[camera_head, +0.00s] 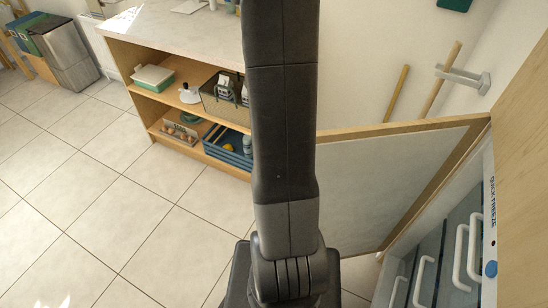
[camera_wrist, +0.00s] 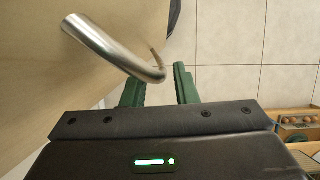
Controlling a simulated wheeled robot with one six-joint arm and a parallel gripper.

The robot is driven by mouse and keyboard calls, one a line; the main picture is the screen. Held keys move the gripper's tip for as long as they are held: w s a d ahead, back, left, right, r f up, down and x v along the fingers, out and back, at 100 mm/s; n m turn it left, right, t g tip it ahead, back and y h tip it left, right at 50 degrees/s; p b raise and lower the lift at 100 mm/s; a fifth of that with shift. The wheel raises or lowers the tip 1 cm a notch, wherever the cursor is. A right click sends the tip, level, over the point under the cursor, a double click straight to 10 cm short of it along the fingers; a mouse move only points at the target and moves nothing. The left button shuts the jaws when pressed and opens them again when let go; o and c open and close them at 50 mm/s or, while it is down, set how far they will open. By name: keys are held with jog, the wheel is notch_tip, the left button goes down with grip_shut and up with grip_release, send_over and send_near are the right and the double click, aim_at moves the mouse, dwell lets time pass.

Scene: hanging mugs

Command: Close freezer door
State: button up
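The freezer door (camera_head: 385,190) stands wide open in the head view, its pale inner panel and wooden edge facing me. My arm hides its left part. The open freezer compartment (camera_head: 440,245), with several drawers, is at the lower right. In the wrist view, the door's wooden outer face (camera_wrist: 50,95) fills the left side and carries a curved metal handle (camera_wrist: 115,50). My gripper (camera_wrist: 158,80) has its green fingers apart. The handle's bend lies at the gap between the fingertips; I cannot tell whether they touch it. The gripper is hidden in the head view.
A wooden shelf unit (camera_head: 175,50) with a pale top stands behind, holding a blue crate (camera_head: 230,150), eggs (camera_head: 180,133) and other items. Wooden poles (camera_head: 397,93) lean on the back wall. A metal bin (camera_head: 68,58) is at the far left. The tiled floor (camera_head: 100,200) at left is clear.

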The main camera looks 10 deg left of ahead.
jog(key=shift+o, duration=0.2)
jog(key=shift+r, duration=0.1)
jog(key=v, duration=1.3)
jog(key=shift+w+r, duration=0.2)
jog(key=shift+r, duration=0.1)
jog(key=shift+d, duration=0.1)
